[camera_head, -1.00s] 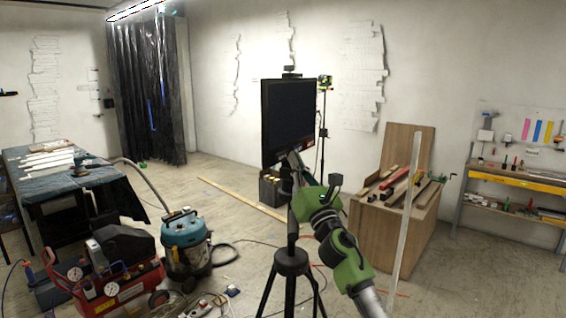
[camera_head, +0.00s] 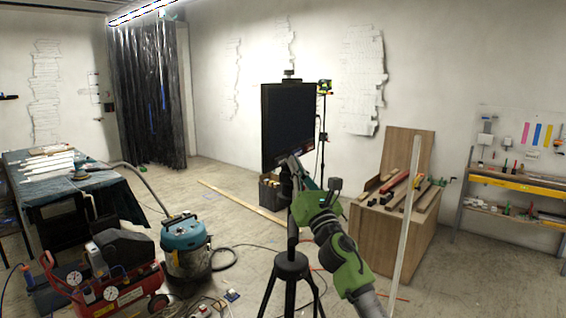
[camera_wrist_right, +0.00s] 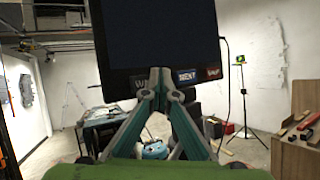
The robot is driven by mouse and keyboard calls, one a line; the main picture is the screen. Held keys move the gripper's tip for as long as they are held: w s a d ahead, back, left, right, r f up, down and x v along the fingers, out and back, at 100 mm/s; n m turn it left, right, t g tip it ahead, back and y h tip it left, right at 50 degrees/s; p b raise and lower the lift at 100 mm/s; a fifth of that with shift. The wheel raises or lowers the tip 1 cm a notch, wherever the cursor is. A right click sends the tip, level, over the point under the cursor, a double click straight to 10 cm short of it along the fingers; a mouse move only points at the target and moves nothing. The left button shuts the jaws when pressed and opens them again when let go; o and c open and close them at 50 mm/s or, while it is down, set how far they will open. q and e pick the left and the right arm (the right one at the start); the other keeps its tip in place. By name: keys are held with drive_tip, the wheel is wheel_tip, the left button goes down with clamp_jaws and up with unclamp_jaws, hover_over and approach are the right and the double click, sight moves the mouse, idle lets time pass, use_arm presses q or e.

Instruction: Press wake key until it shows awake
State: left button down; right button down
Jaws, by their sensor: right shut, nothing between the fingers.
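A dark, blank screen (camera_head: 288,125) stands on a black tripod (camera_head: 291,262) in the middle of the head view. In the right wrist view the screen (camera_wrist_right: 158,35) fills the top. Its lower edge carries a row of keys: a grey key (camera_wrist_right: 141,80) starting with "W", partly hidden by a finger, a blue-white key (camera_wrist_right: 186,77) and a red-lettered key (camera_wrist_right: 209,73). Their full lettering is hard to read. My right gripper (camera_head: 296,160) is shut and empty. Its fingertips (camera_wrist_right: 159,72) overlap the lower edge between the grey and blue-white keys; I cannot tell whether they touch. My left gripper is not in view.
A wooden crate (camera_head: 397,240) with timber pieces stands right of the tripod. A teal vacuum (camera_head: 186,245) and red compressor (camera_head: 105,290) stand at lower left. A draped table (camera_head: 85,190) is at the left. Cables lie on the floor.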

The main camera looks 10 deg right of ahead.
idle(0.4)
drive_tip(key=shift+w+a+b, duration=0.3)
drive_tip(key=shift+a+b, duration=0.05)
drive_tip(key=shift+w+a+b, duration=0.2)
drive_tip(key=shift+a+b, duration=0.05)
drive_tip(key=shift+b, duration=0.2)
idle(0.7)
drive_tip(key=shift+a, duration=0.2)
idle(0.6)
drive_tip(key=shift+f, duration=0.25)
drive_tip(key=shift+s+d+f, duration=0.15)
drive_tip(key=shift+s+d, duration=0.15)
drive_tip(key=shift+d, duration=0.1)
